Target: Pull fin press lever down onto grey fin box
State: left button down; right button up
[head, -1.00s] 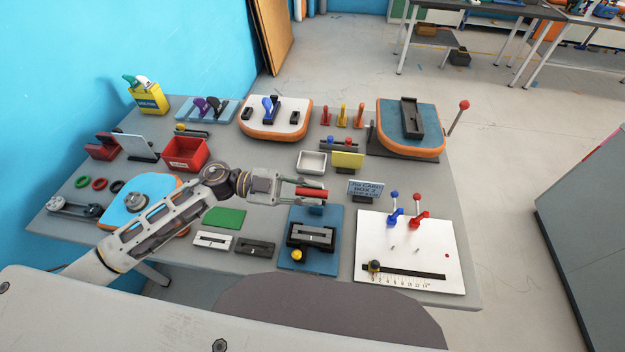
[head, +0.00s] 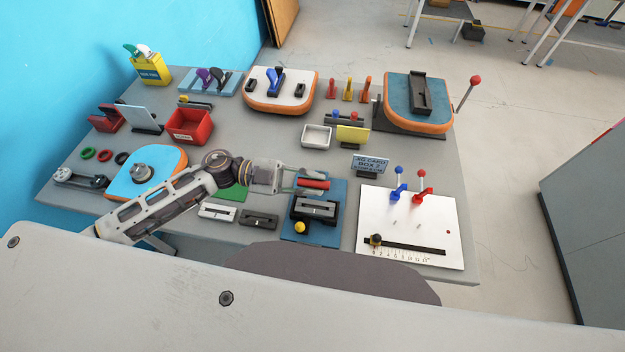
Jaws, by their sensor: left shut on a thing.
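The fin press stands on a blue base plate (head: 329,232) at the table's front, with a dark frame and a yellow knob (head: 300,228). Its lever ends in a red handle bar (head: 314,184). My left gripper (head: 308,182) is shut on this red bar, just behind and above the press frame. A grey fin box (head: 317,209) with a slot lies in the frame. I see a gap in the picture between the bar and the box; whether the lever touches anything is hidden. My right gripper is out of view.
A white slotted box (head: 217,212) and a dark grey one (head: 258,219) lie left of the press. A white board (head: 430,225) with blue and red levers stands right. A sign (head: 370,165) stands behind it. A red bin (head: 190,126) is behind my left arm.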

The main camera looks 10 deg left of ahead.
pick_arm(q)
jog(key=c, duration=1.5)
grip_release()
jog(key=shift+a, duration=0.1)
jog(key=shift+a+f, duration=0.1)
jog(key=shift+a, duration=5.85)
